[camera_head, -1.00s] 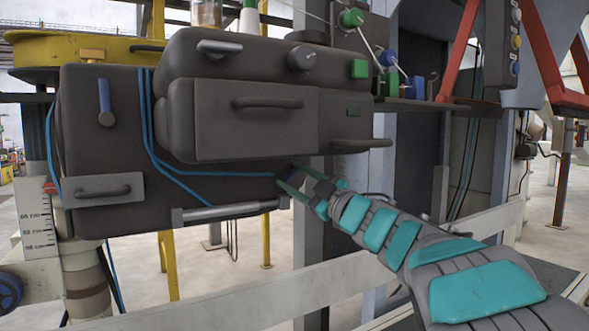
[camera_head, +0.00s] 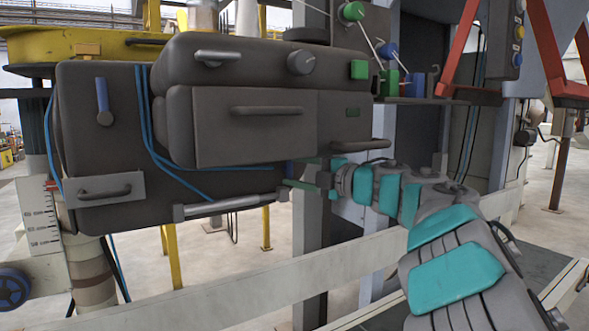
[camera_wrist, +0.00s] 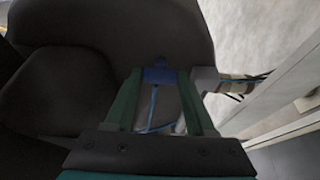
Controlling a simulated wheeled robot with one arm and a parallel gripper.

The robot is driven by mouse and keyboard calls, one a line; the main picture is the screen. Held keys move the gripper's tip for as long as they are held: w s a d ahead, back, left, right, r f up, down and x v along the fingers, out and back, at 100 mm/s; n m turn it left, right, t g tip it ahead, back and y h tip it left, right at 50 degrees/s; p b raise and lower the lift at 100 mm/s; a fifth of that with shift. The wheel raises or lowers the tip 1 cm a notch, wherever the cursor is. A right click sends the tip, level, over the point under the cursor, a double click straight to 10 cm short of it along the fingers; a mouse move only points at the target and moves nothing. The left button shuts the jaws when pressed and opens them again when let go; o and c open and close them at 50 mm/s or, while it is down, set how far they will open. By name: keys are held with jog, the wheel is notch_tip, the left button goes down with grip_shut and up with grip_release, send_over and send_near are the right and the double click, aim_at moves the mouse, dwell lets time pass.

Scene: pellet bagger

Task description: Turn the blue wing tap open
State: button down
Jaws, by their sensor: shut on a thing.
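The blue wing tap (camera_wrist: 160,75) sits between the tips of my green gripper fingers in the wrist view, against the dark machine body. In the head view only a small dark blue part of the tap (camera_head: 290,168) shows, at the lower right of the machine's casing. My gripper (camera_head: 301,172) reaches it from the right and is shut on it. The fingers lie nearly level and partly hide the tap. A thin blue line (camera_wrist: 153,108) shows beyond the fingers in the wrist view.
The dark machine casing (camera_head: 240,120) fills the middle, with a drawer handle (camera_head: 265,109) and a side handle (camera_head: 360,145) just above my wrist. A grey bar (camera_head: 230,204) runs below the tap. A white rail (camera_head: 200,300) crosses in front. A blue lever (camera_head: 103,95) hangs at left.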

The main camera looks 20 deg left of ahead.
jog(key=shift+f+n, duration=0.1)
jog(key=shift+n, duration=0.2)
dwell(0.4)
jog(key=shift+c, duration=1.2)
grip_release()
jog(key=v, duration=0.7)
jog(key=shift+s+d+b, duration=0.2)
jog(key=shift+d+b, duration=0.15)
jog(key=shift+b, duration=0.1)
